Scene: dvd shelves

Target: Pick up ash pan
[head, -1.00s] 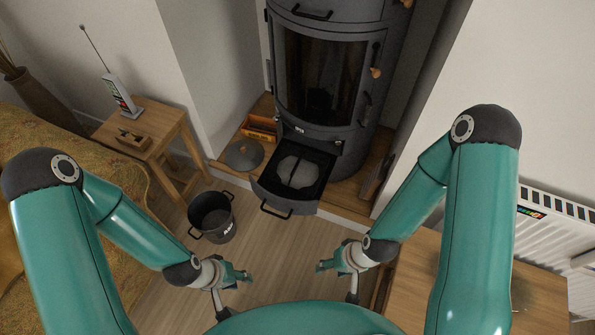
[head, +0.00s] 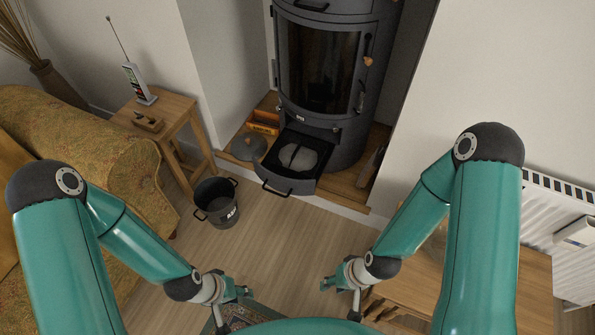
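The ash pan (head: 300,158) shows as a grey heap with a dark bar across it, inside the pulled-out bottom drawer (head: 290,187) of the dark stove (head: 318,70). The drawer has a black handle on its front. My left gripper (head: 247,291) is low in the head view, well in front of the drawer, and holds nothing I can see. My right gripper (head: 324,285) is to its right, also away from the drawer and empty. The fingers of both look apart.
A black bucket (head: 216,203) stands on the floor left of the drawer. A round grey lid (head: 248,147) lies on the wooden hearth. A side table (head: 180,107) and sofa (head: 95,135) are left, a wooden table (head: 470,275) right. The floor before the drawer is clear.

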